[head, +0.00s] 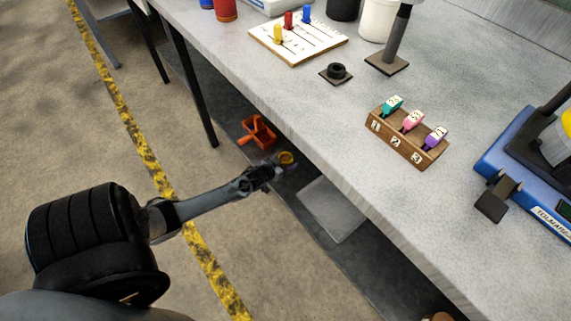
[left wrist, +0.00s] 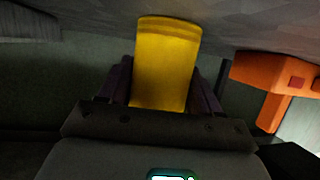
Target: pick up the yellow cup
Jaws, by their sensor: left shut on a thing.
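The yellow cup (left wrist: 165,65) is held between the two dark fingers of my left gripper (left wrist: 163,90), which is shut on it, in the left wrist view. The cup fills the middle of that view, with a finger against each side. In the head view, the yellow cup (head: 286,158) shows small at the end of my left arm. My left gripper (head: 278,166) there is at the front edge of the table, over the dark lower shelf. My right gripper is in neither view.
An orange object (head: 257,132) lies on the dark lower shelf (head: 222,115) near my gripper; it also shows in the left wrist view (left wrist: 276,82). A grey flat panel (head: 331,208) lies right of it. The tabletop edge and a black leg (head: 190,82) are close by.

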